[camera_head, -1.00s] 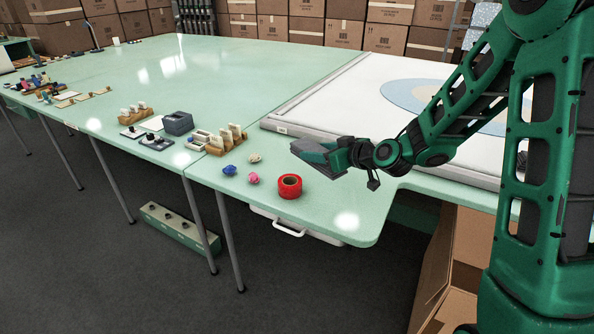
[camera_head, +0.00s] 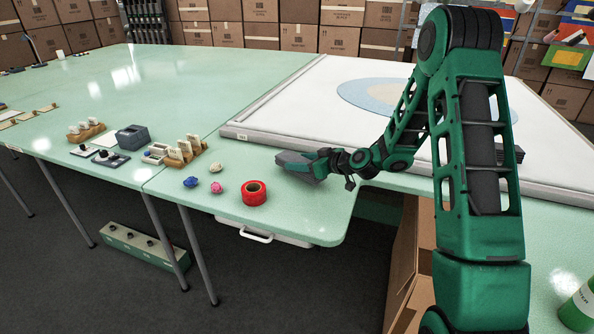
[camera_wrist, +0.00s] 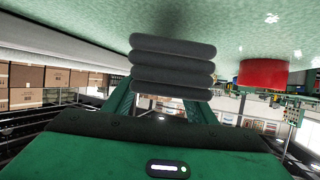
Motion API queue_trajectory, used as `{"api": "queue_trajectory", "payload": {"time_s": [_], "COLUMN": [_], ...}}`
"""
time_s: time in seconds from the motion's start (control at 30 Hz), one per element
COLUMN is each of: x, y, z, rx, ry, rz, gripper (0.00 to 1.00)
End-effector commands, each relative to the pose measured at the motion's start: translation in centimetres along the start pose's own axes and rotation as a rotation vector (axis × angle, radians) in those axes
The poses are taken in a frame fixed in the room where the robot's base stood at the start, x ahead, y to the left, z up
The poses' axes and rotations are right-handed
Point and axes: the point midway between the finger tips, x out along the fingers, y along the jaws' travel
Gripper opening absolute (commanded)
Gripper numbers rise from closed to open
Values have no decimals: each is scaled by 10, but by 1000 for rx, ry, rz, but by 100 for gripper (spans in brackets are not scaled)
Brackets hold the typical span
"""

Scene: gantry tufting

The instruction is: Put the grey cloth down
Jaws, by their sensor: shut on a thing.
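The grey cloth (camera_wrist: 172,62) is a folded stack of several rounded layers in the wrist view, held at the end of my gripper (camera_wrist: 165,100). My gripper is shut on it; the fingertips are mostly hidden behind the cloth. In the head view the grey cloth (camera_head: 298,166) sticks out to the left of my gripper (camera_head: 318,162), over the green table (camera_head: 310,212) near the front edge of the white framed panel. I cannot tell whether the cloth touches the table.
A red tape roll (camera_head: 255,193) lies left of the cloth, with small pink (camera_head: 216,187), blue (camera_head: 190,182) and cream (camera_head: 215,168) lumps beside it. A wooden card holder (camera_head: 184,152) stands further left. The white framed panel (camera_head: 300,110) lies behind. The table's front right corner is clear.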

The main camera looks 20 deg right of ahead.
Motion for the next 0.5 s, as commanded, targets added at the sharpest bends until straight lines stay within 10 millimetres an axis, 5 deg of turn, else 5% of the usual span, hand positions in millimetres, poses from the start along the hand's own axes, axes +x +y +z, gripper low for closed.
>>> {"api": "queue_trajectory", "payload": {"time_s": [0.17,0.5], "x": [9,10], "y": [0,0], "z": [22,25], "rx": [3,1], "ry": [-2,0], "rz": [0,1], "gripper": [26,26]}}
